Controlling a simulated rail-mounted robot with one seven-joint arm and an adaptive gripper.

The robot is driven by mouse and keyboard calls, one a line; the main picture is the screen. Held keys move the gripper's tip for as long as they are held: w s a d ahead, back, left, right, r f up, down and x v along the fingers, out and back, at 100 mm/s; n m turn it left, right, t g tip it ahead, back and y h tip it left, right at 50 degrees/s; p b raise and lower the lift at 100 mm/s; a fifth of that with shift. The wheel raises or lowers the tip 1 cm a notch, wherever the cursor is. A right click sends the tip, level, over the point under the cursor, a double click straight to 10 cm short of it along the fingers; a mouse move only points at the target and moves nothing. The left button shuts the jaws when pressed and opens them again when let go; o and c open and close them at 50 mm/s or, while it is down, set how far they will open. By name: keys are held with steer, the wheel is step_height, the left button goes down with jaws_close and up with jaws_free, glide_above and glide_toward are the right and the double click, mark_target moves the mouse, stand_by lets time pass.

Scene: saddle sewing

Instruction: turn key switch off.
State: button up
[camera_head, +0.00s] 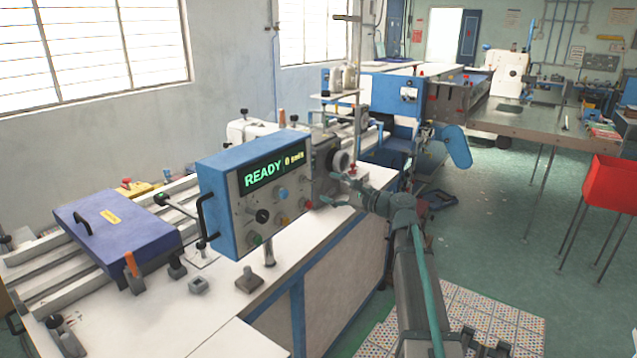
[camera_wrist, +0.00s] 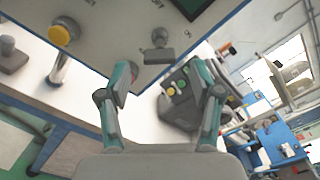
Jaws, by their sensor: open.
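The blue control box (camera_head: 212,190) has a grey front panel and a lit display reading "READY" (camera_head: 272,173). In the wrist view, a grey knob-like part with a flat block-shaped piece, apparently the key switch (camera_wrist: 158,48), stands on the panel ahead of the fingertips. I cannot read which way it is turned. In the head view the panel shows a black knob (camera_head: 262,216) and several coloured buttons; I cannot single out the key there. My gripper (camera_head: 331,190) is open and empty, to the right of the panel. Its two fingers (camera_wrist: 162,72) are apart, with no visible contact with the key.
A white bench (camera_head: 235,305) lies under the box. A black handle (camera_head: 205,222) sticks out at the panel's left edge. A dark machine unit with coloured buttons (camera_wrist: 180,90) is behind my right finger. A purple plate (camera_head: 118,228) lies at left. Open floor is at right.

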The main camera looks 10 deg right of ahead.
mark_target(319, 182)
steer(key=shift+p+x, duration=0.5)
steer(key=shift+x, duration=2.05)
steer(key=shift+f, duration=0.1)
steer(key=c, duration=1.2)
